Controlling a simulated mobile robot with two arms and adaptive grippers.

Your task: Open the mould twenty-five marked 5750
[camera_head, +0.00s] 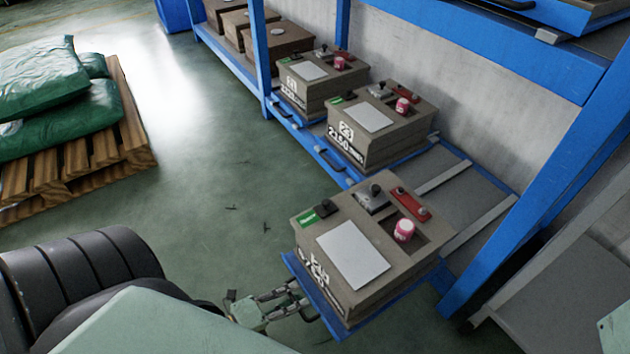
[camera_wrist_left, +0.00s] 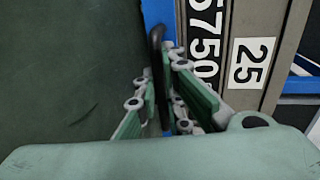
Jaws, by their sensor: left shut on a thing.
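The mould (camera_head: 383,223) is a grey-brown box with a white plate on top, a green label, a red part and a pink-red cap. It sits on a blue pull-out tray (camera_head: 318,297) that stands out from the rack, farther than its neighbours. In the left wrist view the mould's side (camera_wrist_left: 279,40) reads 5750 and 25. My left gripper (camera_head: 292,298) is at the tray's front edge, shut on the black handle (camera_wrist_left: 155,38). The fingers hide part of the handle. My right gripper is not in view.
A blue upright rises right of the tray. A wooden pallet (camera_head: 75,160) with green sacks stands at left. The green floor between is clear.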

